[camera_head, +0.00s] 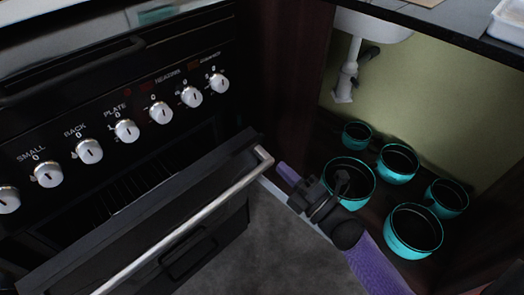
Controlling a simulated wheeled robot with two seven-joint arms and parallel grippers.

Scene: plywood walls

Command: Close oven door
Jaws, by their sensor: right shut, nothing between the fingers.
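The black oven door (140,212) is partly open, tilted out from the oven front, with dark rack bars visible in the gap behind it. Its long silver handle (190,222) runs diagonally along the door's upper edge. My right gripper (301,189) is just right of the handle's far end, appearing apart from it, and is shut and empty. Its purple arm comes in from the lower right. My left gripper is not in view.
The oven's control panel with several silver knobs (126,131) is above the door. Right of the gripper, an open cupboard holds several teal pots (413,247) below a white sink (375,24) and its drain pipe. Grey floor (275,255) shows between door and cupboard.

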